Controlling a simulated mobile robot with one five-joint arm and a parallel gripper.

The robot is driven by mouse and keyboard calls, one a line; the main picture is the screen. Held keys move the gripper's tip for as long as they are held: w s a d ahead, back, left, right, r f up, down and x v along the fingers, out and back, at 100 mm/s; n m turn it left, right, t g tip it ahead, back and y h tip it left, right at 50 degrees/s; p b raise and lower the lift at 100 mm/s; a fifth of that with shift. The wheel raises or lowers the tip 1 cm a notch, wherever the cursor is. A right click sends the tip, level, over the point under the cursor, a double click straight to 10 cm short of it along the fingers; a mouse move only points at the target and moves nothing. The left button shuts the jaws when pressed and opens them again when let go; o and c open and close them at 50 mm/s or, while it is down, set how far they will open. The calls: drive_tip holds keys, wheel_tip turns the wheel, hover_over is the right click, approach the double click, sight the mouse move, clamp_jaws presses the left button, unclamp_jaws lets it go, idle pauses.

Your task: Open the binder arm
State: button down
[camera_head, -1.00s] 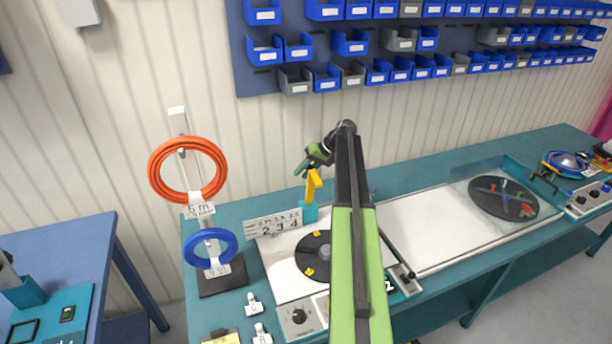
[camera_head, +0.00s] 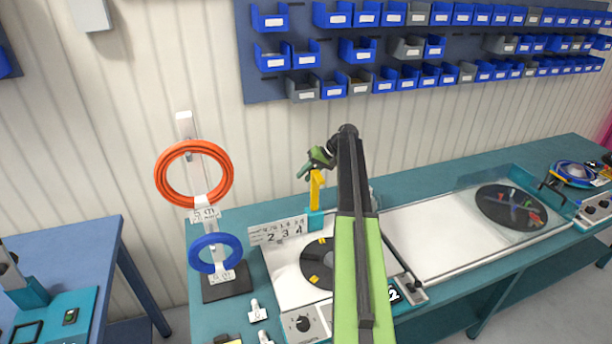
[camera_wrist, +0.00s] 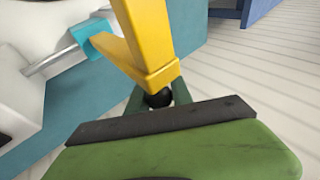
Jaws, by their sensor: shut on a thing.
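The binder arm (camera_head: 316,190) is a yellow bar standing about upright from a teal mount (camera_head: 315,220) at the back of the turntable machine. In the wrist view the yellow arm (camera_wrist: 146,40) fills the top middle, with its teal mount (camera_wrist: 92,33) behind it. A dark round knob (camera_wrist: 158,98) shows at the arm's near end, between my jaws. My gripper (camera_head: 311,171) is at the arm's upper end and shut on it; it also shows in the wrist view (camera_wrist: 157,104). My own arm hides part of the machine and its black disc (camera_head: 318,263).
A stand with an orange cable coil (camera_head: 163,180) and a blue coil (camera_head: 197,262) is left of the machine. A number plate (camera_head: 277,232) stands just left of the teal mount. Blue bins (camera_head: 358,48) hang on the wall behind. A clear cover (camera_head: 500,190) is at right.

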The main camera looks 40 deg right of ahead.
drive_tip(key=shift+s+d+f, duration=0.1)
drive_tip(key=shift+f, duration=0.05)
drive_tip(key=c, duration=1.4)
unclamp_jaws()
drive_tip(key=shift+o, duration=1.3)
drive_tip(key=shift+w+d+f, duration=0.1)
drive_tip(key=shift+w+f, duration=0.05)
drive_tip(key=shift+w, duration=0.05)
drive_tip(key=p+v, duration=1.3)
drive_tip(key=v, duration=0.4)
drive_tip(key=shift+r+p, duration=0.35)
drive_tip(key=shift+p, duration=0.05)
drive_tip(key=shift+s, duration=0.15)
